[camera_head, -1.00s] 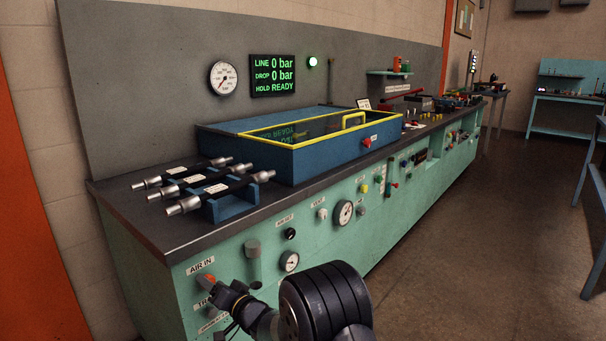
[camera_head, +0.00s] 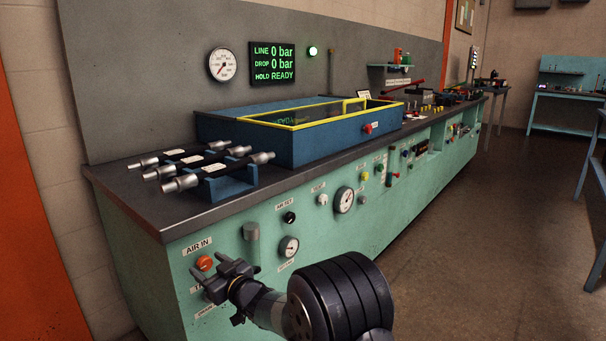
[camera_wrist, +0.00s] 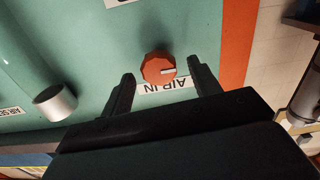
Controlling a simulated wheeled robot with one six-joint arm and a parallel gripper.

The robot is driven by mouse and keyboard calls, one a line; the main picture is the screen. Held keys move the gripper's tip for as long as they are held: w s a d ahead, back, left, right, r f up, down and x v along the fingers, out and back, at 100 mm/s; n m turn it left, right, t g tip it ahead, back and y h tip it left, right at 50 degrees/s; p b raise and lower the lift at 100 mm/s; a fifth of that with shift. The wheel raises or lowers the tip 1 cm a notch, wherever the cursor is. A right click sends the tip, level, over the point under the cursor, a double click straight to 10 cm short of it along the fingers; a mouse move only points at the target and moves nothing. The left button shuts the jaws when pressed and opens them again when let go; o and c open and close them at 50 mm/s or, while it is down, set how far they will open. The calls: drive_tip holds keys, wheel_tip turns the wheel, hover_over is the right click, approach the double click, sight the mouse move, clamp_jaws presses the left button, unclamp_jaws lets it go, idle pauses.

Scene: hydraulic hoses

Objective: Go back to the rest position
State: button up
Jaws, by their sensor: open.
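My gripper (camera_head: 237,275) is open and empty in front of the green panel at the bench's near left end. It also shows in the wrist view (camera_wrist: 161,85), with its two fingers apart. The orange AIR IN knob (camera_head: 205,263) is on the panel, up and left of my gripper in the head view. In the wrist view the knob (camera_wrist: 158,68) appears between and a little beyond the fingertips, and no contact can be made out. The labels under the knob are partly hidden by my gripper.
The green bench (camera_head: 330,250) runs away to the right. Several hoses (camera_head: 205,165) lie in a blue rack on its top beside a blue box with a yellow-framed lid (camera_head: 310,120). The display (camera_head: 272,63) reads LINE 0 bar, DROP 0 bar, HOLD READY. The floor (camera_head: 480,240) at right is clear.

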drive_tip(key=shift+n+b, duration=0.4)
drive_tip(key=shift+n, duration=0.4)
drive_tip(key=shift+r, duration=0.1)
